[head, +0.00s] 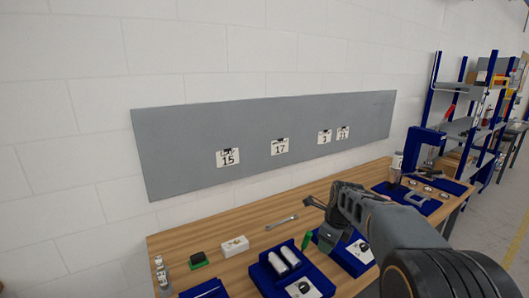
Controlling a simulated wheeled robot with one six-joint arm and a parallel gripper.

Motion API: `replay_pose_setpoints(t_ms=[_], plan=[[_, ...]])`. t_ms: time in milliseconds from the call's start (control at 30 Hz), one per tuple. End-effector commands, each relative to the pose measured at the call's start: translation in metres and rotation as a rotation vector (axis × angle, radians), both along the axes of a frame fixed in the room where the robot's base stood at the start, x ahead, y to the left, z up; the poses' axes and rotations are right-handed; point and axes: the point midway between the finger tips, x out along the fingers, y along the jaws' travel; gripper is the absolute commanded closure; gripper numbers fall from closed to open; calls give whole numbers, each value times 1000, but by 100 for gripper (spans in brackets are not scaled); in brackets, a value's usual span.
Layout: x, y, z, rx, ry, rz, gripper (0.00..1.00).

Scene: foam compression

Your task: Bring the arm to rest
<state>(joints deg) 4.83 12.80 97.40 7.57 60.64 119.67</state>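My arm (397,232) reaches in from the lower right of the head view, over the right half of the wooden workbench (220,240). My gripper (314,208) is at its far end, above the bench. It points left and appears clear of the bench top. Its fingertips are small and dark, and I cannot make out the gap between them. I see nothing clearly held in it.
Below the gripper are blue trays (262,284) with white cylinders (284,259), and a green-handled tool (306,241). A wrench (282,221), a white block (235,246) and a green-black block (198,260) lie left. A blue-framed press (417,150) stands right.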

Motion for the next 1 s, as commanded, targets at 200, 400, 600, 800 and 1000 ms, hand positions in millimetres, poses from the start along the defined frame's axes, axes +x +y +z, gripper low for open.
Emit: replay_pose_setpoints(t_ms=[200,400,600,800,1000], plan=[[-23,-1,-14,-88,-16,446,62],[-70,2,-15,-223,-75,1094,62],[-134,8,-13,-394,-138,1740,62],[-194,13,-15,-568,-181,2124,62],[-219,17,-10,-657,-221,2128,62]])
